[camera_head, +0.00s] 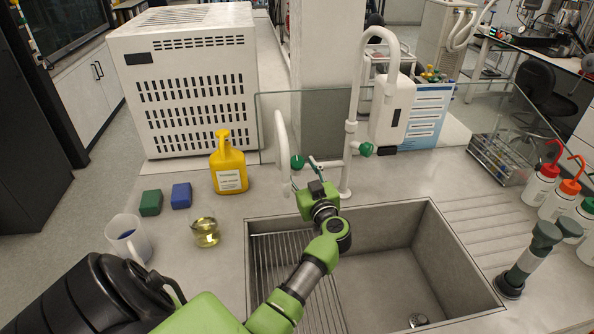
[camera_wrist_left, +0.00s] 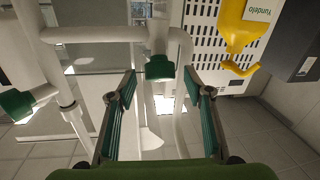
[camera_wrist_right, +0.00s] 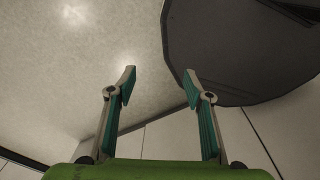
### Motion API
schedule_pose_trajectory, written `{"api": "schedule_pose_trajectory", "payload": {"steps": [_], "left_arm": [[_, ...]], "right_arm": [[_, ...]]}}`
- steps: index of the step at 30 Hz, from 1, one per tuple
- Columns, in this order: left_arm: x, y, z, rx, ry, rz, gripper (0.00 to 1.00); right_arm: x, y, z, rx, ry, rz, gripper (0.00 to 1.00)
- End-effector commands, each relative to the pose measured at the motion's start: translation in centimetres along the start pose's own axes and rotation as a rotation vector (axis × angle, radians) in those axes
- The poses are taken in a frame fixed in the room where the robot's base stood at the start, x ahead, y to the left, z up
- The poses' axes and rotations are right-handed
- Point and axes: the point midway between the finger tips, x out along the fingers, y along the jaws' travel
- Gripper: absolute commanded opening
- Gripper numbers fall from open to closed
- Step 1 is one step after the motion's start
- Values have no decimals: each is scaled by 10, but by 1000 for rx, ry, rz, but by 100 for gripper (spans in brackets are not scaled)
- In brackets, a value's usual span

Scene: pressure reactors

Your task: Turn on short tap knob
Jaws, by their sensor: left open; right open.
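The short tap (camera_head: 282,150) is a white curved pipe behind the sink, with a green knob (camera_head: 297,162). My left gripper (camera_head: 313,172) is just in front of it and to its right in the head view. In the left wrist view the short tap's knob (camera_wrist_left: 160,68) lies between the open fingers (camera_wrist_left: 160,92), near their tips, with a gap on both sides. The tall tap (camera_head: 352,125) has its own green knob (camera_head: 366,149), which also shows at the left of the left wrist view (camera_wrist_left: 15,103). My right gripper (camera_wrist_right: 159,80) is open and empty.
The steel sink (camera_head: 385,290) lies below my left arm. A yellow bottle (camera_head: 228,165), green and blue blocks, a beaker (camera_head: 205,232) and a mug (camera_head: 128,238) stand left of it. A glass screen (camera_head: 455,110) runs behind. Wash bottles (camera_head: 541,185) stand at the right.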

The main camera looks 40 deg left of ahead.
Motion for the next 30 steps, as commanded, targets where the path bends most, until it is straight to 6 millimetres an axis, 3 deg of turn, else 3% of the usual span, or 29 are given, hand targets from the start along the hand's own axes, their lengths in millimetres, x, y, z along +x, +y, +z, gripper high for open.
{"api": "schedule_pose_trajectory", "payload": {"steps": [1,6,18,23,30], "left_arm": [[9,-1,3,-1,3,-1,47],[25,0,1,0,2,0,47],[32,0,-1,0,0,1,47],[31,0,-1,0,0,1,8],[31,0,0,-4,-1,-5,8]], "right_arm": [[10,-1,1,0,0,-1,47],[19,-6,1,2,1,-6,47],[20,-13,0,4,2,-15,47],[20,-11,0,3,2,-12,47],[20,-7,1,0,1,-7,47]]}}
